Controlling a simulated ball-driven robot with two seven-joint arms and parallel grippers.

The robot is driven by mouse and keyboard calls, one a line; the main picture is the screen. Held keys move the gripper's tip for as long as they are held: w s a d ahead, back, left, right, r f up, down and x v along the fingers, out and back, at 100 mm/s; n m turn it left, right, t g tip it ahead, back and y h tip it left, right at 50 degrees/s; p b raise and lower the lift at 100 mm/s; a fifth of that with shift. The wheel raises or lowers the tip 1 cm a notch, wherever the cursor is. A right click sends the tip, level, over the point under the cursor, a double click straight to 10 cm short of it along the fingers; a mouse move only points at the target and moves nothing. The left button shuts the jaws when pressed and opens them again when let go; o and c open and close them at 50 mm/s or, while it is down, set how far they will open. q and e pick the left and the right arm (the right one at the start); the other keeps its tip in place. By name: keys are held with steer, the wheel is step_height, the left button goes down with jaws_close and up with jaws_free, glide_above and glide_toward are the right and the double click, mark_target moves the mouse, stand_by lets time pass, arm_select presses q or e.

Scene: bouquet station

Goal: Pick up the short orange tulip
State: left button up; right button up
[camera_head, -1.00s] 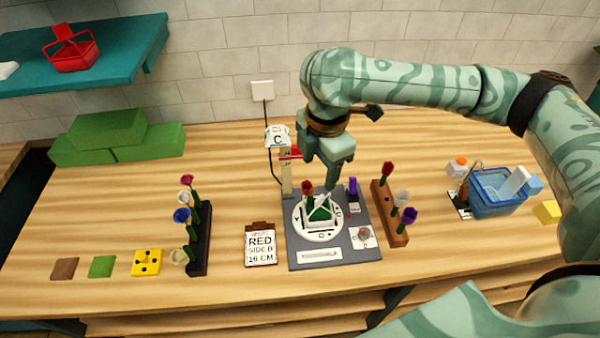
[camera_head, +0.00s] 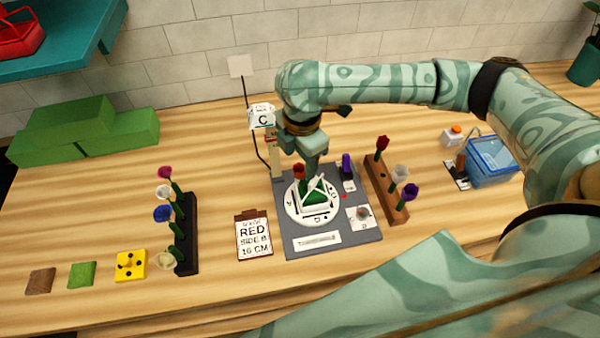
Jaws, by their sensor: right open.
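An orange-red flower head (camera_head: 299,171), which may be the short orange tulip, shows at the white round dial (camera_head: 290,207) of the grey station. Its stem is mostly hidden, and I cannot tell how it is held. My right gripper (camera_head: 313,166) points down just right of this flower, above the back of the dial. It is open, and I see nothing held in it. A gap between gripper and flower is hard to judge. A green and white holder (camera_head: 313,199) sits on the dial. My left gripper is not in view.
A dark rack (camera_head: 187,235) with several flowers stands left; a brown rack (camera_head: 385,190) with red, white and purple flowers stands right. A clipboard (camera_head: 254,234) reads "RED SIDE B 16 CM". A post labelled C (camera_head: 262,117) stands behind the station. A blue basket (camera_head: 490,165) is far right.

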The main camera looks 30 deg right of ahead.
mark_target(301, 171)
step_height(301, 171, down, 4)
steer(key=shift+s+f+b, duration=0.15)
steer(key=shift+f+b, duration=0.05)
steer(key=shift+b, duration=0.45)
steer(key=shift+f, duration=0.35)
steer(key=shift+c, duration=0.3)
steer(key=c, duration=0.8)
steer(key=shift+o, duration=0.2)
steer(key=shift+r, duration=0.15)
steer(key=r, duration=0.2)
steer(key=r+p, duration=0.1)
steer(key=r, duration=0.1)
steer(key=a+r+p, duration=0.1)
steer(key=r, duration=0.1)
steer(key=shift+w+r, duration=0.25)
steer(key=shift+r, duration=0.1)
steer(key=s+a+p, duration=0.1)
steer(key=s+a, duration=0.2)
steer(key=s, duration=1)
steer(key=shift+s+a+p, duration=0.3)
steer(key=shift+s+p, duration=0.05)
steer(key=shift+p, duration=0.05)
